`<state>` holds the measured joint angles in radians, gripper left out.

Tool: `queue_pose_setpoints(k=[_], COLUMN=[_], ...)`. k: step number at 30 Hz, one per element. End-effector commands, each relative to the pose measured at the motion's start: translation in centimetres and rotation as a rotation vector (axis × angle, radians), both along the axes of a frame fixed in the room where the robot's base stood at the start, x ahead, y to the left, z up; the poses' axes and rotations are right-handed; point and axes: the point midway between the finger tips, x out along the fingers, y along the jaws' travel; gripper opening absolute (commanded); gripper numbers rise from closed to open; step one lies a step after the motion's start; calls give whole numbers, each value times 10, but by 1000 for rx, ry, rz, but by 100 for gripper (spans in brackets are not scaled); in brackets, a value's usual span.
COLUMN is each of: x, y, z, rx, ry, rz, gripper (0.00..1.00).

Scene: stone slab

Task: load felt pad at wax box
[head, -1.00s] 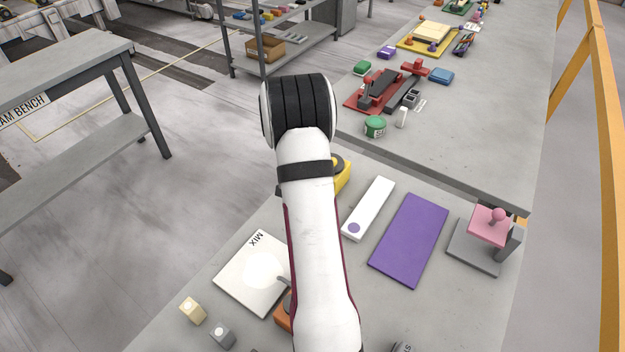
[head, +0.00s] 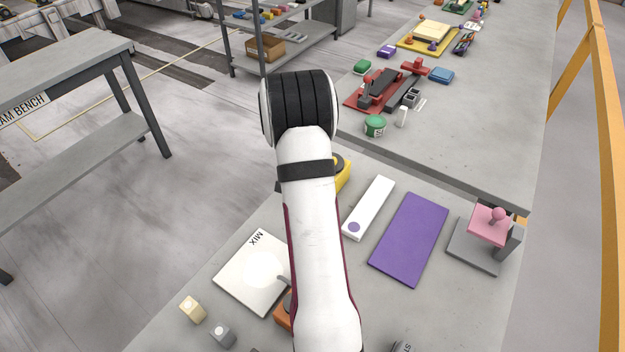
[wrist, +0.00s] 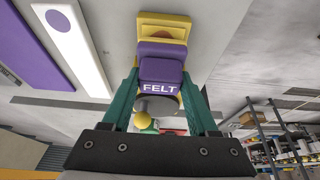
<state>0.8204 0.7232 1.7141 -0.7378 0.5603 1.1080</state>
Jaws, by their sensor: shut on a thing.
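My gripper (wrist: 160,74) has green fingers and is shut on a purple block lettered FELT (wrist: 160,88), the felt pad, in the wrist view. A yellow box (wrist: 176,20) with a reddish-brown recess shows just beyond the pad; I take it for the wax box, but no lettering is readable. I cannot tell whether pad and box touch. A yellow knob (wrist: 142,104) shows beneath the pad. In the head view a yellow body (head: 345,180) with a dark disc sticks out from behind my arm, which hides my gripper and the pad there.
A white strip (head: 372,202) with a purple dot and a purple mat (head: 410,240) lie right of my arm. A pink-topped stand (head: 490,228) is farther right. A white MIX board (head: 245,277) and two small blocks (head: 193,310) lie to the left. A raised slab edge (head: 440,178) runs behind.

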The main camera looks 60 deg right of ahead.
Motion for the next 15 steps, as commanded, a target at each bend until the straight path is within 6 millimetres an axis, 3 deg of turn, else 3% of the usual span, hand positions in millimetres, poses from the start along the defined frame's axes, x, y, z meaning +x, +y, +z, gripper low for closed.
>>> queue_pose_setpoints(k=[15], x=[0], y=[0], z=[56], rx=[-2], ry=[-1], rz=[0], gripper=[15])
